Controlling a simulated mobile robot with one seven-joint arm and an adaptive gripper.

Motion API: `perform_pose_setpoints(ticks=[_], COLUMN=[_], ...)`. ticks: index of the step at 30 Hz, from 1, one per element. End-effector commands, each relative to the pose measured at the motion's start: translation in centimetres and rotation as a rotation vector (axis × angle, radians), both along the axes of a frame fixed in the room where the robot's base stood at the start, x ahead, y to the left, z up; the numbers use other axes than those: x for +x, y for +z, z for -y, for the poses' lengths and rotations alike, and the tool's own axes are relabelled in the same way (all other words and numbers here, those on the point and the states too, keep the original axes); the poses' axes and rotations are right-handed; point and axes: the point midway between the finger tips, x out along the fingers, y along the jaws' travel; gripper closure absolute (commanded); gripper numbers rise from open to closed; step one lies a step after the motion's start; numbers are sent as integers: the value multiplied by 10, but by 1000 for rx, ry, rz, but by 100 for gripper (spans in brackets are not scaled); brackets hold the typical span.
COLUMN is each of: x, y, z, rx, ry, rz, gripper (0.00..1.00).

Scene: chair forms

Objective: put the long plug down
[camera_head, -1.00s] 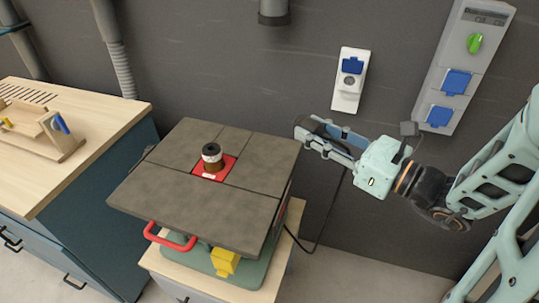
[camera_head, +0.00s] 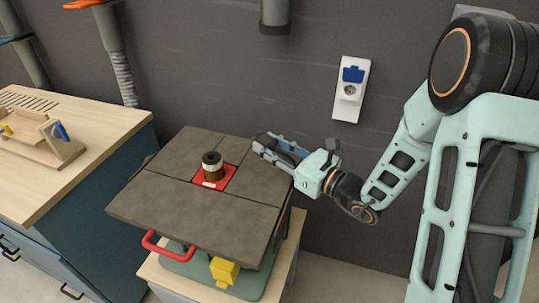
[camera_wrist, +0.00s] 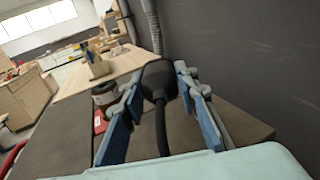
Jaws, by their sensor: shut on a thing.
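My gripper (camera_head: 266,146) is over the right rear part of the machine's grey table top (camera_head: 180,210). It is shut on a black plug (camera_wrist: 158,76), which sits between the blue-padded fingers in the wrist view. A black cable (camera_wrist: 160,125) runs from the plug back toward the wrist. In the head view the plug is mostly hidden by the fingers. I cannot tell whether the plug touches the table top.
A spindle (camera_head: 212,165) stands on a red plate (camera_head: 229,172) left of my gripper. A wall socket (camera_head: 350,90) with a blue cover is behind. A wooden workbench (camera_head: 100,125) is at left. The front of the table top is clear.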

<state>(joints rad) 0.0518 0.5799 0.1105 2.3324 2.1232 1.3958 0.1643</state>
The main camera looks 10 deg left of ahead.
Motion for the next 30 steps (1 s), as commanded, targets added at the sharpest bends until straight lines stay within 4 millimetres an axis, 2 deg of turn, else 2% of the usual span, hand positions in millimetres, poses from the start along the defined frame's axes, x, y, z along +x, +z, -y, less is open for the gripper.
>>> perform_pose_setpoints(ticks=[3,7,30], x=[0,0,0], y=[-19,-29,-42], z=[0,0,0], rx=[0,1,1], ry=[1,1,1], rz=[-4,-1,1], gripper=[100,100,100])
